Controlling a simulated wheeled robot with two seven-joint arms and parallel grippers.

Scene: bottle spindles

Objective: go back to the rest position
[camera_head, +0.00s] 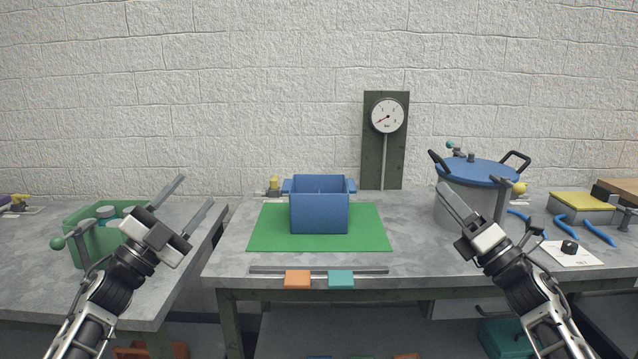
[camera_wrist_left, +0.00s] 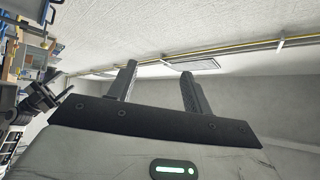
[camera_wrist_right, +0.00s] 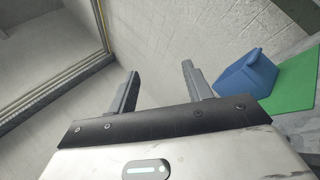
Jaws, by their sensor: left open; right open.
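My left gripper (camera_head: 190,207) is open and empty, raised above the gap between the left table and the middle table. In the left wrist view its two fingers (camera_wrist_left: 160,90) stand apart with nothing between them. My right gripper (camera_head: 476,208) is open and empty, raised in front of the grey pot. In the right wrist view its fingers (camera_wrist_right: 160,88) are also apart with nothing between them. Neither gripper appears to touch anything.
A blue divided box (camera_head: 320,214) stands on a green mat (camera_head: 370,238) mid-table. A grey pot with blue lid (camera_head: 452,208) stands right, a green crate (camera_head: 82,215) left. A gauge (camera_head: 387,116) stands behind. Orange (camera_head: 297,280) and teal (camera_head: 341,280) blocks sit at the front edge.

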